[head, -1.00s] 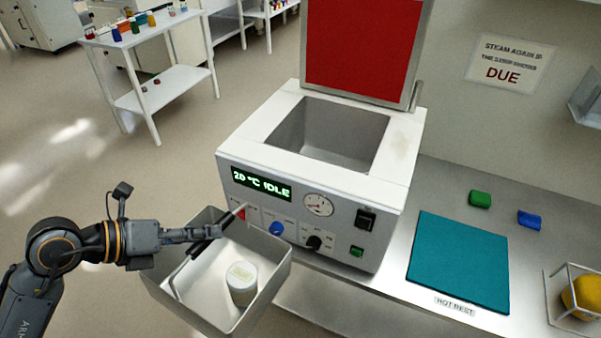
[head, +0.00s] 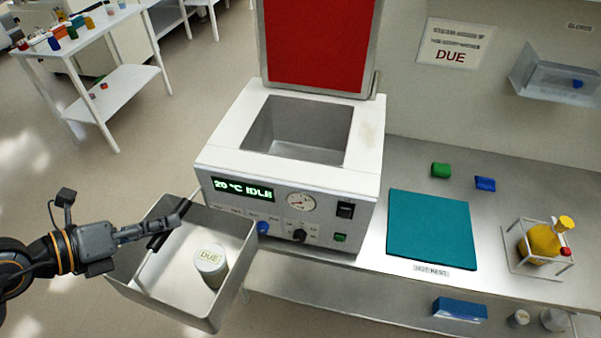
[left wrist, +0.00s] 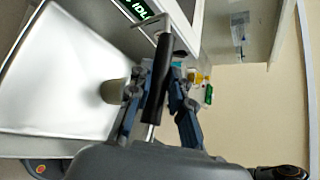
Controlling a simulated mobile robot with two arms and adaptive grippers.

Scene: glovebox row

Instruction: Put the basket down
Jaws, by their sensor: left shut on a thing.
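The basket (head: 228,300) is a grey metal bin with a black-gripped handle. It hangs in the air in front of the bench, left of and below the machine's front panel. A white jar (head: 210,265) marked DUE stands inside it. My left gripper (head: 168,228) is shut on the black handle, which also shows between the fingers in the left wrist view (left wrist: 158,85). The basket's inside (left wrist: 60,75) fills the left of that view. A teal mat (head: 430,229) labelled HOT REST lies on the bench, right of the machine. My right gripper is not in view.
The white machine (head: 195,160) has its red-lined lid (head: 318,40) up and its well empty; its display reads 20 °C IDLE. Green (head: 440,170) and blue (head: 485,184) items lie behind the mat. A yellow flask (head: 543,241) in a wire frame stands at right.

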